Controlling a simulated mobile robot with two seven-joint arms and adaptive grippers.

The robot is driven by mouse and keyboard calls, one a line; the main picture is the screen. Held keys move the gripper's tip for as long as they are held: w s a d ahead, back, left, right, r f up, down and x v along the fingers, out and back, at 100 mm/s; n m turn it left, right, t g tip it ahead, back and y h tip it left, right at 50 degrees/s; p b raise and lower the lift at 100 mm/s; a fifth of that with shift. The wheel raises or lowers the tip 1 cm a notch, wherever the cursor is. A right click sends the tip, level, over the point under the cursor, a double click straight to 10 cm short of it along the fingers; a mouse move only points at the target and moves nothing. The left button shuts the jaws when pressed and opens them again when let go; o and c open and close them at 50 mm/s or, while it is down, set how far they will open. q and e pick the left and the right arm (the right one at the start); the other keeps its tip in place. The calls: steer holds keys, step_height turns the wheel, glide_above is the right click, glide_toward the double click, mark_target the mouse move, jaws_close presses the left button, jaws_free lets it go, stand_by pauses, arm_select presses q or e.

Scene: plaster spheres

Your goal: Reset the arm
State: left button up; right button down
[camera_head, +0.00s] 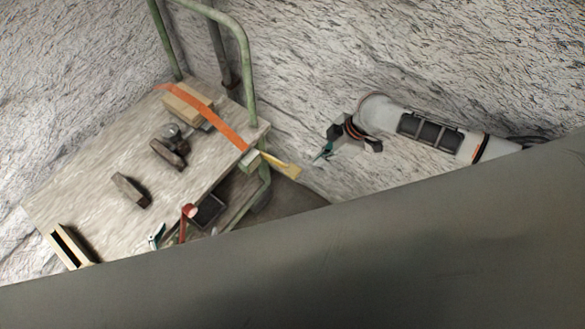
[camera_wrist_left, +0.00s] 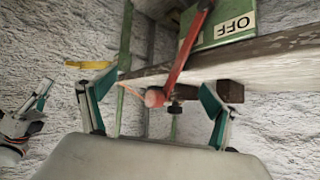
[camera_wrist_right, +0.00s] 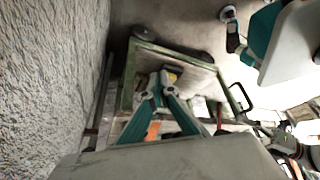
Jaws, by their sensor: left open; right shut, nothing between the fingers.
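My left gripper (camera_wrist_left: 157,96) is open in the left wrist view. A red lever with a round pinkish knob (camera_wrist_left: 155,97) shows between its spread teal fingers, not clamped. In the head view the red lever (camera_head: 187,212) is at the cart's near edge, with a teal left fingertip (camera_head: 156,236) beside it; the rest of that gripper is hidden. My right gripper (camera_head: 323,153) is shut and empty, to the right of the cart and apart from it. In the right wrist view its fingertips (camera_wrist_right: 165,78) meet.
A wooden-topped cart (camera_head: 95,195) with a green tube frame carries several blocks, an orange strap (camera_head: 222,125) and a slotted box (camera_head: 70,247). A yellow piece (camera_head: 281,166) juts out beside it. A green OFF sign (camera_wrist_left: 222,25) is near the lever. Rough pale walls stand behind.

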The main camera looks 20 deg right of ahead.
stand_by(0.7)
steer(key=s+a+f+m+t+y, duration=0.1)
steer(key=s+a+m+t, duration=0.15)
steer(key=a, duration=0.25)
steer(key=s+a+m+t+y, duration=0.1)
steer(key=s+a+m+t, duration=0.1)
steer(key=a+m+t, duration=0.15)
steer(key=s+d+m+t+h, duration=0.3)
steer(key=s+d+m+h, duration=0.1)
steer(key=s+d, duration=0.3)
steer(key=shift+s+d+r, duration=0.15)
steer(key=shift+d+r, duration=0.3)
steer(key=shift+d, duration=0.1)
